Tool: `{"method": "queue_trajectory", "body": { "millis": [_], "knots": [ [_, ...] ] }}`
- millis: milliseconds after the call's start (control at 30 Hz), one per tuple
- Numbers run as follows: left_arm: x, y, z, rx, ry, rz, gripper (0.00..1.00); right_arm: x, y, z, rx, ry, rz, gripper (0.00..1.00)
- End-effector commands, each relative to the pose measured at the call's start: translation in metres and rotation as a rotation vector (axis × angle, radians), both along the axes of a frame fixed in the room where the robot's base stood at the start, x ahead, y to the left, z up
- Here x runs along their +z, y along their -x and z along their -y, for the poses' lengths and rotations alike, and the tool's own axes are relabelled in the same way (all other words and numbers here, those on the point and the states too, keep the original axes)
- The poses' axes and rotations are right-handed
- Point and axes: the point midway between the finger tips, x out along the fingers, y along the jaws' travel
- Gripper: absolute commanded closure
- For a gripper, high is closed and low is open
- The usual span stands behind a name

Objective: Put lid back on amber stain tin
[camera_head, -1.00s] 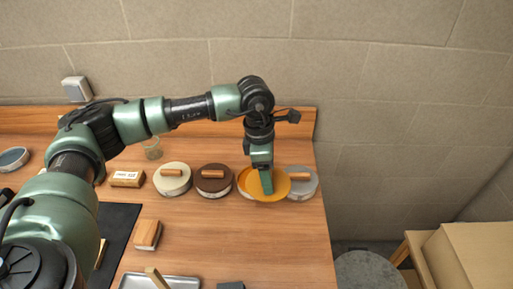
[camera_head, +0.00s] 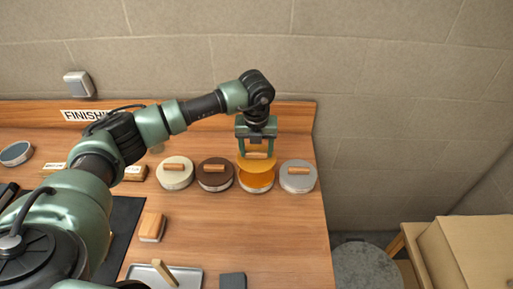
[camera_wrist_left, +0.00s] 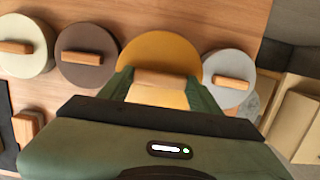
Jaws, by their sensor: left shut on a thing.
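The amber stain tin (camera_head: 256,188) stands in the row of tins, between the brown-lidded and grey-lidded tins. Its orange top shows at the front. The amber lid (camera_head: 246,163) overlaps the back of the tin in the head view; whether it touches the rim I cannot tell. My left gripper (camera_head: 257,153) points down, shut on the wooden handle (camera_head: 256,156) of this lid. In the left wrist view the handle (camera_wrist_left: 160,79) lies between the two green fingers, and the lid (camera_wrist_left: 160,48) spreads beyond it. My right gripper is not in view.
The brown-lidded tin (camera_head: 215,183) stands close on the left and the grey-lidded tin (camera_head: 298,184) close on the right. A cream-lidded tin (camera_head: 174,184) is farther left. A wood block (camera_head: 151,227) and metal tray (camera_head: 187,276) lie in front.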

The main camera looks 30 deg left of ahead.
Motion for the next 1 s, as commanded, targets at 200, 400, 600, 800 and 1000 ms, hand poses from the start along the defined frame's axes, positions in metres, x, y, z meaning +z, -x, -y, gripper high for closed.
{"method": "queue_trajectory", "body": {
  "millis": [200, 400, 600, 800, 1000],
  "knots": [
    [-0.021, 0.001, 0.000, -0.003, 0.000, -0.002, 0.77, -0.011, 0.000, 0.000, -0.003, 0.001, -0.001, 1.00],
    [-0.042, 0.001, 0.000, -0.004, 0.000, -0.001, 0.77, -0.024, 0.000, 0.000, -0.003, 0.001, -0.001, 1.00],
    [-0.056, 0.000, 0.000, -0.004, -0.001, 0.000, 0.77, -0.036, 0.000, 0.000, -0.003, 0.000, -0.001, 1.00],
    [-0.058, 0.000, 0.000, -0.004, -0.001, 0.000, 0.77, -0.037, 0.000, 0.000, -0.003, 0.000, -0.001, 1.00],
    [-0.057, 0.000, 0.000, -0.004, -0.001, 0.000, 0.77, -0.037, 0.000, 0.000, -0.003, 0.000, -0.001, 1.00]
  ]
}}
